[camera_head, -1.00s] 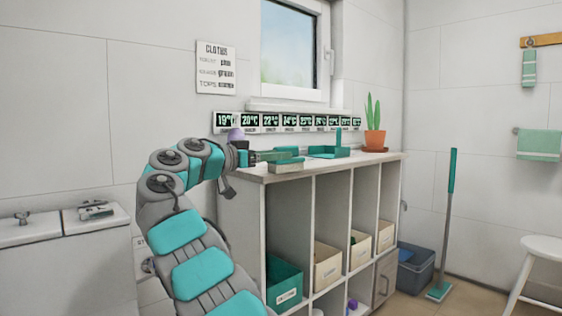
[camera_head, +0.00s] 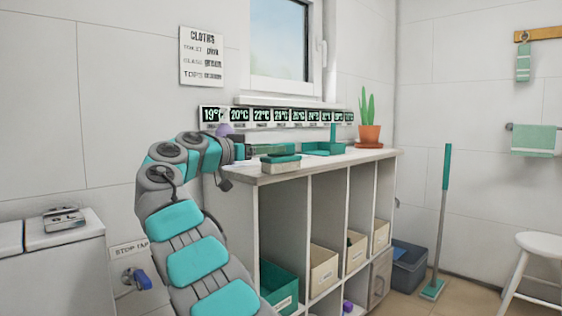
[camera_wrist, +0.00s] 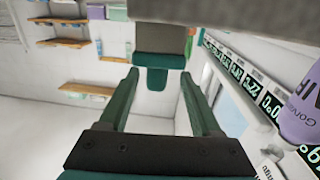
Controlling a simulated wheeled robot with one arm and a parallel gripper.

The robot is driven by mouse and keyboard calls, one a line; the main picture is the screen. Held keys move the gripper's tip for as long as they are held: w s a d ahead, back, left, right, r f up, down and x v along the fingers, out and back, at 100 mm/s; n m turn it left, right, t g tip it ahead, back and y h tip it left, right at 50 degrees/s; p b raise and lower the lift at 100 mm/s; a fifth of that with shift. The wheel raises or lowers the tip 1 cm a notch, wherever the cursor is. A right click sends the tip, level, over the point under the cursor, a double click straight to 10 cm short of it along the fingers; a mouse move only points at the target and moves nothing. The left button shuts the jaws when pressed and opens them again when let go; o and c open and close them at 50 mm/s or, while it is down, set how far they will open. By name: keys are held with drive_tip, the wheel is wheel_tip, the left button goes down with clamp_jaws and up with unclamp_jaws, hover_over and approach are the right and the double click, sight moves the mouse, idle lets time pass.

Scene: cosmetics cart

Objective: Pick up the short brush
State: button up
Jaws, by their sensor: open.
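My gripper (camera_head: 272,149) is level over the cart's top and points right along the wall. In the wrist view its two green fingers (camera_wrist: 159,74) are apart, with nothing held between them. A small block with a teal top and pale lower part (camera_head: 281,162) lies near the top's front edge, just below and in front of the gripper. A teal tray-like piece (camera_head: 322,149) with an upright teal handle (camera_head: 333,132) stands farther right, beyond the fingertips. I cannot tell for sure which of these is the short brush.
A potted cactus (camera_head: 369,133) stands at the far end of the top. Temperature displays (camera_head: 262,117) line the wall behind. A purple bottle (camera_wrist: 300,112) is close beside the gripper. A long broom (camera_head: 441,225) leans by the right wall.

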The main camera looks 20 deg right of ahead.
drive_tip(key=x, duration=0.4)
drive_tip(key=shift+s+d+r, duration=0.1)
drive_tip(key=shift+s+d, duration=0.05)
drive_tip(key=shift+d, duration=0.05)
clamp_jaws()
idle(0.4)
